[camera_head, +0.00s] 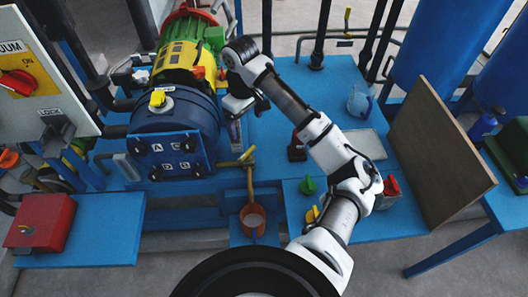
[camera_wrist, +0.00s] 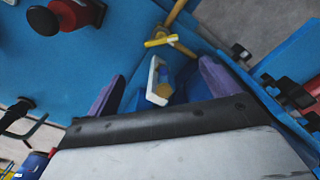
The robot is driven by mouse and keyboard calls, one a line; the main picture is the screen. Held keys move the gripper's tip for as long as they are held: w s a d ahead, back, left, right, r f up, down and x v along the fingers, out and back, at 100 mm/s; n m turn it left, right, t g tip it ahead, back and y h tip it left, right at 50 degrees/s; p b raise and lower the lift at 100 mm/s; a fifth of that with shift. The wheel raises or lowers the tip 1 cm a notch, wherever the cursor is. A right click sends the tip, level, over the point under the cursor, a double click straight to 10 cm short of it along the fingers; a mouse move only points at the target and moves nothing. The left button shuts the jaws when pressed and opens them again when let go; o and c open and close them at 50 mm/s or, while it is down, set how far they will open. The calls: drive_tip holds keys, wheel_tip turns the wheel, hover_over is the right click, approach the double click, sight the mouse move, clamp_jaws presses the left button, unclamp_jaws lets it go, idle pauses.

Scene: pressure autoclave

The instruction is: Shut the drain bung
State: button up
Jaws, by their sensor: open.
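A brass drain pipe (camera_head: 249,178) with a yellow lever (camera_head: 246,154) stands at the right of the blue vessel (camera_head: 175,122), above an orange bucket (camera_head: 253,220). I cannot tell for sure which part is the bung. The yellow lever also shows in the wrist view (camera_wrist: 160,41), beyond my fingertips and apart from them. My gripper (camera_wrist: 162,72) is open, with purple fingers on either side. A small white and yellow piece (camera_wrist: 159,80) shows between the fingers; I cannot tell whether they touch it. In the head view my gripper (camera_head: 236,125) is beside the vessel's right end, partly hidden by my wrist.
A red-based black knob (camera_wrist: 75,14) is at upper left in the wrist view. A brown board (camera_head: 437,148) leans at the right of the blue bench. A grey control panel (camera_head: 40,75) and a red box (camera_head: 40,222) are at the left. The bench behind my arm is mostly clear.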

sight(247, 152)
wheel_tip(247, 152, down, 14)
drive_tip(key=shift+s+f+p, duration=0.1)
drive_tip(key=shift+p, duration=0.2)
idle(0.3)
drive_tip(key=c, duration=1)
